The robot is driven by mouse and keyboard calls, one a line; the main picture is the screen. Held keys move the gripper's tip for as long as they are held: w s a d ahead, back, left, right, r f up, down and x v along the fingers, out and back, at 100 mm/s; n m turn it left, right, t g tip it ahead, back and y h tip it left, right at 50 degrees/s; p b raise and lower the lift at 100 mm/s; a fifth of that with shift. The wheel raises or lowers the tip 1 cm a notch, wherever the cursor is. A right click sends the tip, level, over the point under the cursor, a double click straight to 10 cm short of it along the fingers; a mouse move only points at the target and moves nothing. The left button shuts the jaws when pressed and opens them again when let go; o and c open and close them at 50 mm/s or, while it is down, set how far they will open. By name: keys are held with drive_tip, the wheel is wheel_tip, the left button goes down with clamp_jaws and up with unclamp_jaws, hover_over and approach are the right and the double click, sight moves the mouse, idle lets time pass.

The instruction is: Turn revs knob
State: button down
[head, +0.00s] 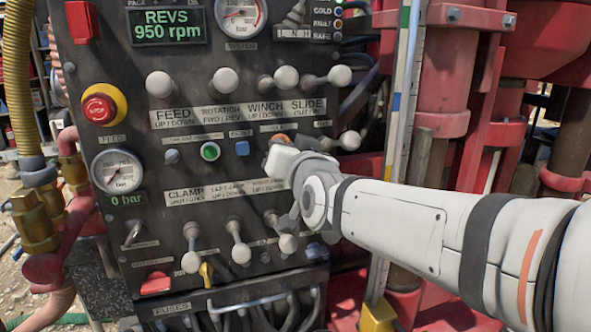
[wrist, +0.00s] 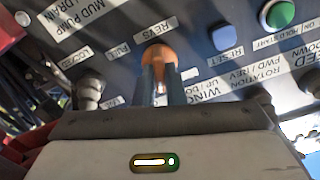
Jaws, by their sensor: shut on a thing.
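The orange revs knob (wrist: 158,54) sits on the dark control panel below its "REVS" label in the wrist view. The two dark fingers of my gripper (wrist: 161,80) are shut on it, one on each side. In the head view a bit of the orange knob (head: 279,139) shows at the tip of my gripper (head: 281,148), and the wrist hides most of the rest. The green display (head: 166,28) at the top of the panel reads "REVS 950 rpm".
A blue reset button (head: 242,148) and a green button (head: 210,151) lie left of the knob. White-knobbed levers stand above and below, one lever (head: 347,140) close on the right. A red emergency stop (head: 99,108) is at the far left.

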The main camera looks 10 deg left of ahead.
drive_tip(key=shift+f+m+b, duration=0.15)
drive_tip(key=shift+m+b, duration=1.95)
drive_tip(key=shift+m, duration=1.05)
drive_tip(key=shift+f+m+b, duration=0.15)
drive_tip(key=shift+m+b, duration=1.95)
drive_tip(key=shift+m, duration=1.05)
drive_tip(key=c, duration=1.5)
unclamp_jaws()
drive_tip(key=shift+d+r, duration=0.1)
